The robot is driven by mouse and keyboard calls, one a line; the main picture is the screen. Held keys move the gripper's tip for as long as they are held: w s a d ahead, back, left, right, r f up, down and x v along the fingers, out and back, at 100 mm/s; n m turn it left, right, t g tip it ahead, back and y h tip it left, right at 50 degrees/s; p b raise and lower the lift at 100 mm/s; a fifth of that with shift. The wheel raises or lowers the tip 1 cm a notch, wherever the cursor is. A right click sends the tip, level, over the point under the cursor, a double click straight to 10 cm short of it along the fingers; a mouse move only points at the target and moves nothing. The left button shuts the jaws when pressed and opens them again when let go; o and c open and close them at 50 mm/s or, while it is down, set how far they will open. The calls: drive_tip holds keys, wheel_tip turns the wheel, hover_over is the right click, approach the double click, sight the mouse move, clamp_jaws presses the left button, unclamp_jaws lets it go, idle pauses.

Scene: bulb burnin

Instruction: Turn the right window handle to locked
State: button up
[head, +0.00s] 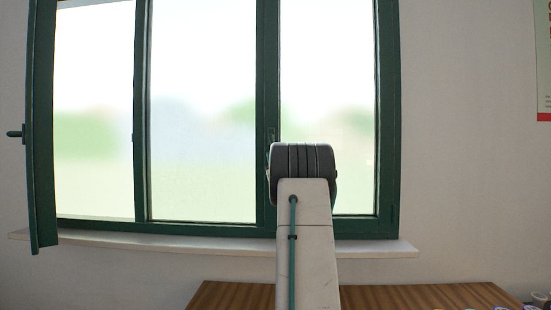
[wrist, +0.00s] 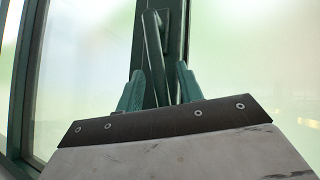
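The right window handle is a dark green lever (wrist: 153,45) in the wrist view, on the green upright of the window frame. It hangs down, slightly slanted, and its lower end passes behind my gripper's body. My gripper (wrist: 160,82) has two teal fingers, one on each side of the lever. The fingers are apart, and whether either touches the lever is unclear. In the head view a small part of the handle's mount (head: 270,133) shows on the middle upright; my arm hides the lever and my gripper there.
The left sash (head: 43,120) stands swung open into the room, with its own handle (head: 15,134) sticking out. A white sill (head: 390,249) runs below the window. A wooden table (head: 225,296) is lower right, with small items at its right end. A poster hangs far right.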

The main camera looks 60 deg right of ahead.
drive_tip(key=v, duration=0.7)
drive_tip(key=shift+s+f, duration=0.15)
drive_tip(key=shift+f, duration=0.05)
